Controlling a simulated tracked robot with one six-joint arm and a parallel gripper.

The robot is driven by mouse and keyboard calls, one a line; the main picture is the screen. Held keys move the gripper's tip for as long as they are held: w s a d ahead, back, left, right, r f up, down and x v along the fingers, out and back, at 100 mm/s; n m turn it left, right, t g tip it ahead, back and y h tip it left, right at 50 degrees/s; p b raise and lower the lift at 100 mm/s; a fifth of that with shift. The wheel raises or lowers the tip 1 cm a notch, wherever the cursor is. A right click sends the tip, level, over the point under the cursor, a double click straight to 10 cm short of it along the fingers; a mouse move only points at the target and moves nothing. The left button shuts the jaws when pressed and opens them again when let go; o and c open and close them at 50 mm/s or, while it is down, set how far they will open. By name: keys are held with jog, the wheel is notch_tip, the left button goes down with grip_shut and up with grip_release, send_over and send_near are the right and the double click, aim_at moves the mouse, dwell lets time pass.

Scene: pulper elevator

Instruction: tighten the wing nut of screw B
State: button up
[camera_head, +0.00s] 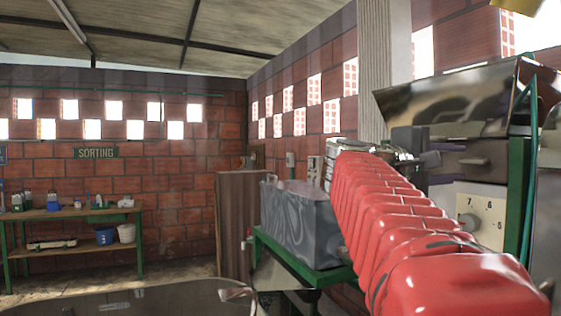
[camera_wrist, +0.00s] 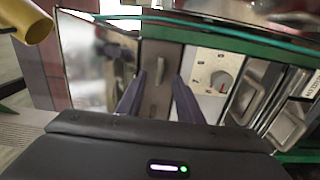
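A small grey wing nut (camera_wrist: 159,72) stands upright on a grey strip of the machine in the wrist view. It is likely the same grey piece (camera_head: 474,161) left of the steel panel in the head view; no letter B is readable. My gripper (camera_wrist: 158,84) is open and empty. Its two dark fingers point at the wing nut, one on each side of it in the picture, with gaps between. Whether the tips reach its depth I cannot tell. In the head view my red-covered arm hides part of the gripper.
A green bar (camera_wrist: 230,36) crosses above. A yellow pipe (camera_wrist: 30,25) is at upper left. A sorting table (camera_head: 70,212) stands far left.

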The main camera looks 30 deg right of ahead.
aim_at(472, 162)
jog(key=shift+s+d, duration=0.15)
jog(key=shift+d, duration=0.85)
jog(key=shift+s+d, duration=0.2)
jog(key=shift+d, duration=0.8)
jog(key=shift+s+d, duration=0.15)
jog(key=shift+d, duration=0.85)
